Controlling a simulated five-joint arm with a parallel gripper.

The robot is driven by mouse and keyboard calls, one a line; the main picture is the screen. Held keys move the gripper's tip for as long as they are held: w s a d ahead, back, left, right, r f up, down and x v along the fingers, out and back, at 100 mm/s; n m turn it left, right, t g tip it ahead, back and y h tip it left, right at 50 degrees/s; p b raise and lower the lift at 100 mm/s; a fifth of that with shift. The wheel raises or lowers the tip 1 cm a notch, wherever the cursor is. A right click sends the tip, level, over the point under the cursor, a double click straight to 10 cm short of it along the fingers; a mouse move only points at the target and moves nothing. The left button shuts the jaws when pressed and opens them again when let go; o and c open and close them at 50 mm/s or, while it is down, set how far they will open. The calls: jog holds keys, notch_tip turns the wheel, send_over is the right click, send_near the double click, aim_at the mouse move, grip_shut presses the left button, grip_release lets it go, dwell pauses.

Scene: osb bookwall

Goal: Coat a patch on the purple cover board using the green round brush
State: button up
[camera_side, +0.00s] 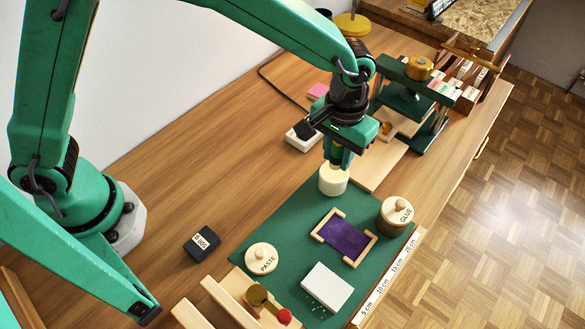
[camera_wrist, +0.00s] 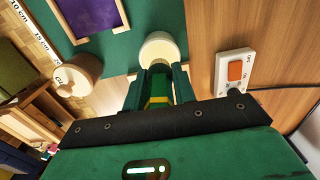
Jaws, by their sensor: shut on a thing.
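My gripper (camera_side: 338,152) is above the far end of the green mat, shut on the green round brush. In the wrist view the brush (camera_wrist: 158,88) shows as a green handle with a yellow band between my gripper's fingers (camera_wrist: 160,76). A cream cylinder (camera_side: 333,182) is directly below the gripper, and also shows in the wrist view (camera_wrist: 159,48). The brush's lower end is hidden; I cannot tell if it is inside the cylinder. The purple cover board (camera_side: 343,238) lies flat between wooden corner strips, nearer the camera, and also shows in the wrist view (camera_wrist: 92,14).
The green mat (camera_side: 286,232) also bears a GLUE pot (camera_side: 395,215), a PASTE pot (camera_side: 261,259) and a white block (camera_side: 328,287). A ruler (camera_side: 388,279) runs along the mat's right edge. A green press (camera_side: 418,98) stands behind. A black box (camera_side: 202,243) is left of the mat.

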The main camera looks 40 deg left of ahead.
jog(key=shift+r, duration=2.45)
